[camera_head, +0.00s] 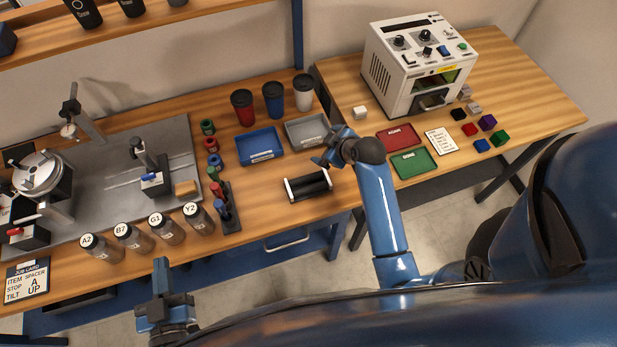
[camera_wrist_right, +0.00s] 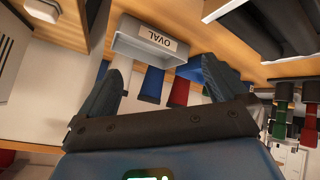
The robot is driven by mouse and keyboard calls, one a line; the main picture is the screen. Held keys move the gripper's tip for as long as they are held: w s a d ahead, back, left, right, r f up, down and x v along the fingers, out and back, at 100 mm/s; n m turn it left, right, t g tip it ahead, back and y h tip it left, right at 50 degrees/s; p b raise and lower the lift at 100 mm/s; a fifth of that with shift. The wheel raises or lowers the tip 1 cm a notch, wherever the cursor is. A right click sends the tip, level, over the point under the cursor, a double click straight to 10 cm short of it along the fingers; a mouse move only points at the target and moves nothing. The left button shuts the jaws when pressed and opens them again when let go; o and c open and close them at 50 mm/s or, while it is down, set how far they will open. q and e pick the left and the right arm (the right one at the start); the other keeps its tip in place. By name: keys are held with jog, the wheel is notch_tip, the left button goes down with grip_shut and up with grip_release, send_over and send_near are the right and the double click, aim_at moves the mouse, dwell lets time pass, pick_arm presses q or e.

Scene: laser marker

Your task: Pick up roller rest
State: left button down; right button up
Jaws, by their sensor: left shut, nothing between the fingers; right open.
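The roller rest (camera_head: 307,185) has dark rollers between two pale end plates. It lies near the front edge of the left workbench, in front of the grey tray. Its dark rollers also show at the upper right of the right wrist view (camera_wrist_right: 280,22). My right gripper (camera_head: 333,150) is above the bench, behind and to the right of the roller rest and apart from it. Its open fingers (camera_wrist_right: 160,88) hold nothing. My left gripper (camera_head: 161,275) is shut and empty, in front of the bench at the lower left.
A grey tray (camera_head: 306,131) and a blue tray (camera_head: 260,146) stand behind the roller rest. A tool rack (camera_head: 226,207) stands to its left. Red (camera_head: 401,137) and green (camera_head: 414,163) trays lie on the right bench. A white machine (camera_head: 419,67) stands behind them.

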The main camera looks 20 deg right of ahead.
aim_at(312, 181)
jog(key=s+n+g, duration=0.1)
jog(key=n+g, duration=0.1)
jog(key=s+a+r+n+g+y+p, duration=0.1)
jog(key=n+g, duration=0.1)
jog(key=n, duration=0.1)
jog(key=s+a+r+n+g+y+p, duration=0.1)
jog(key=s+n+g, duration=0.1)
jog(key=g, duration=0.1)
jog(key=shift+s+a+n, duration=0.1)
jog(key=shift+a+n, duration=0.05)
jog(key=shift+n, duration=0.25)
jog(key=shift+s+r+n+g, duration=0.3)
jog(key=shift+n+g, duration=0.1)
jog(key=shift+g, duration=0.2)
jog(key=shift+s+n, duration=0.2)
jog(key=shift+n, duration=0.1)
jog(key=shift+g, duration=0.3)
jog(key=b+x, duration=0.1)
jog(key=x, duration=0.3)
jog(key=shift+s+a+f, duration=0.15)
jog(key=shift+a+f, duration=0.05)
jog(key=shift+a, duration=0.05)
jog(key=shift+p+x, duration=0.6)
jog(key=shift+x, duration=1.6)
jog(key=shift+s+a+f, duration=0.15)
jog(key=shift+a+f, duration=0.2)
jog(key=shift+f, duration=0.25)
